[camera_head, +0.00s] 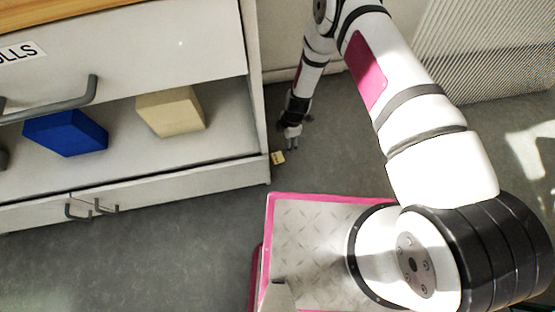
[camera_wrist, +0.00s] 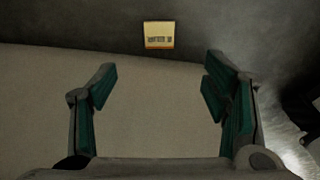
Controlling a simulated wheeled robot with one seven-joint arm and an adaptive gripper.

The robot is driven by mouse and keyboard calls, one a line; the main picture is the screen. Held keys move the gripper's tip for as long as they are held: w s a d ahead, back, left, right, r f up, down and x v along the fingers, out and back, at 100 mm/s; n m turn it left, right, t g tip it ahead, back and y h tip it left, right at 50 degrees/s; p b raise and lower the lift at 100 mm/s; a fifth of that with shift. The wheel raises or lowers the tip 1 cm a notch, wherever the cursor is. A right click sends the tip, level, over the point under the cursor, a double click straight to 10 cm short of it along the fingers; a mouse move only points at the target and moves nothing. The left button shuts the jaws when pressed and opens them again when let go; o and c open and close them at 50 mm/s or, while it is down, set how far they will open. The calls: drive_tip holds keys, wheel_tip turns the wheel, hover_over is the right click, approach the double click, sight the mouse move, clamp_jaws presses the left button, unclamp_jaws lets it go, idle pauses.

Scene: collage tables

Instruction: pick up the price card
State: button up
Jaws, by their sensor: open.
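The price card (camera_head: 278,157) is a small yellowish card with dark print, lying on the grey floor close to the cabinet's right front corner. In the wrist view the card (camera_wrist: 159,35) shows at the top centre, beyond the fingertips and between their lines. My gripper (camera_head: 291,146) is just above and to the right of the card in the head view, pointing down. In the wrist view my gripper (camera_wrist: 158,88) is open, with its two green-padded fingers wide apart and nothing between them. The card is apart from both fingers.
A grey-white cabinet (camera_head: 228,178) stands on the left, its side edge close to my gripper. Its open shelf holds a blue block (camera_head: 65,134) and a cream block (camera_head: 171,112). A ribbed white panel (camera_head: 490,45) stands at the back right. Floor right of my gripper is clear.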

drive_tip(key=b, duration=0.4)
hover_over(277, 157)
drive_tip(key=d, duration=0.2)
wheel_tip(277, 157, down, 10)
drive_tip(key=shift+s+a+r, duration=0.1)
drive_tip(key=shift+a+r, duration=0.05)
drive_tip(key=shift+r, duration=0.1)
drive_tip(key=shift+a+f+b, duration=0.2)
drive_tip(key=shift+f+b, duration=0.35)
drive_tip(key=shift+f, duration=0.35)
drive_tip(key=shift+a+f+b, duration=0.15)
drive_tip(key=shift+f+b, duration=0.35)
drive_tip(key=shift+f, duration=0.35)
drive_tip(key=shift+a+f+b, duration=0.2)
drive_tip(key=shift+f+b, duration=0.35)
drive_tip(key=shift+f, duration=0.35)
drive_tip(key=c, duration=0.9)
drive_tip(key=shift+r, duration=0.2)
